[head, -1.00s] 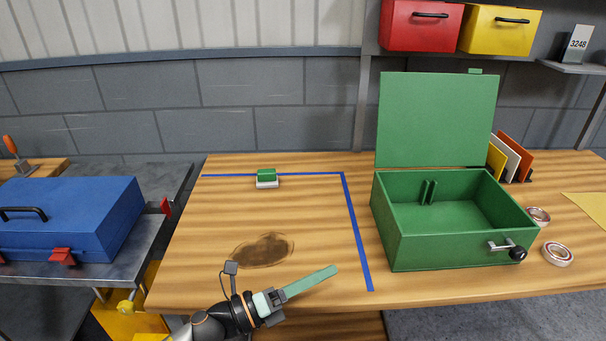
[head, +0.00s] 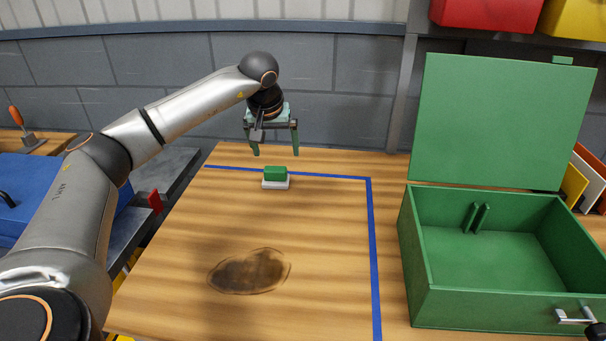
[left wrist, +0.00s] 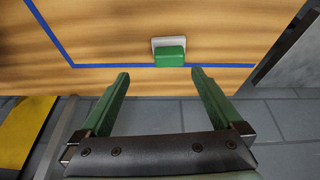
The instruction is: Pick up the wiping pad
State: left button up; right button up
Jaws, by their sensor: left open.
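The wiping pad (head: 275,177) has a green block on top and a white base. It lies on the wooden table at the back stretch of the blue tape line. It also shows in the left wrist view (left wrist: 169,51), ahead of the fingers and between their lines. My left gripper (head: 275,153) is open and empty, with its fingers pointing down above the table's back edge, above and slightly behind the pad. Its two green fingers (left wrist: 160,72) are spread wide in the left wrist view, apart from the pad. My right gripper is not in view.
A dark brown stain (head: 249,272) marks the table inside the blue tape (head: 371,230). An open green box (head: 425,290) with a raised lid stands at right. A blue case (head: 30,180) is at left, partly behind my left arm. The table around the pad is clear.

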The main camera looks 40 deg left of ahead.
aim_at(275, 168)
pick_arm(q)
jog(key=a+f, duration=0.1)
jog(key=w+f, duration=0.1)
jog(key=f, duration=0.1)
jog(key=w+a+f, duration=0.1)
jog(key=f, duration=0.1)
jog(key=shift+a+f, duration=0.2)
jog(key=shift+a, duration=0.15)
jog(key=shift+y, duration=0.3)
jog(key=shift+a+x, duration=0.2)
jog(key=shift+x, duration=2.7)
jog(key=shift+w+r, duration=0.1)
jog(key=shift+w, duration=0.05)
jog(key=shift+c, duration=0.4)
jog(key=c, duration=1.2)
